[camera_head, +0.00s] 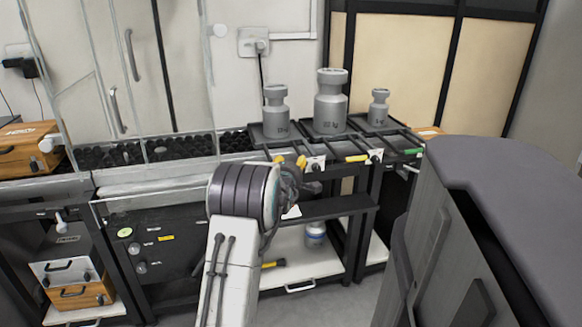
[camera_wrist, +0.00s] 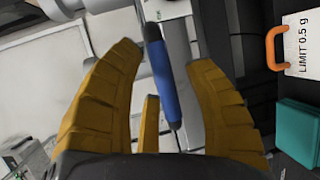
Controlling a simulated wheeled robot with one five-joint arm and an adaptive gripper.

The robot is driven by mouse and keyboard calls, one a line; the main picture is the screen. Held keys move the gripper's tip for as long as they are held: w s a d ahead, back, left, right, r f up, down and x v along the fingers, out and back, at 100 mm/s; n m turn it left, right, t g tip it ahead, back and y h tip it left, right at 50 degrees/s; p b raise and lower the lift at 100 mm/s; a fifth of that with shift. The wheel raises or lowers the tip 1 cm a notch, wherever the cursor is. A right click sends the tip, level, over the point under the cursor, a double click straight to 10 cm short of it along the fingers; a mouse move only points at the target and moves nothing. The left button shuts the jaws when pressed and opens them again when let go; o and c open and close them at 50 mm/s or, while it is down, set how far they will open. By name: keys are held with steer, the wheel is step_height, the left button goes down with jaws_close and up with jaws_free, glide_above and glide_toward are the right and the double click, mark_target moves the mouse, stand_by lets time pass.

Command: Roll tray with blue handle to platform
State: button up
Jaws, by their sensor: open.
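The blue handle (camera_wrist: 162,75) lies lengthwise between the spread yellow fingers of my gripper (camera_wrist: 165,56) in the wrist view. The fingers are open, with gaps on both sides of the handle. The blue handle is hidden in the head view, where my gripper (camera_head: 290,161) is in front of the left weight tray (camera_head: 262,137). I cannot tell for sure that the handle belongs to that tray. A grey weight (camera_head: 276,112) stands upright on it. A dark platform with black rollers or balls (camera_head: 110,156) lies to the left.
A large weight (camera_head: 331,102) and a small weight (camera_head: 378,108) stand to the right, with a yellow handle (camera_head: 357,158) and a green handle (camera_head: 413,151) in front. A wooden box (camera_head: 27,149) is at far left. A grey cabinet-like body (camera_head: 480,235) fills the right foreground.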

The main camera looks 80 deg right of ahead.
steer(key=shift+o, duration=0.2)
jaws_close()
stand_by(0.4)
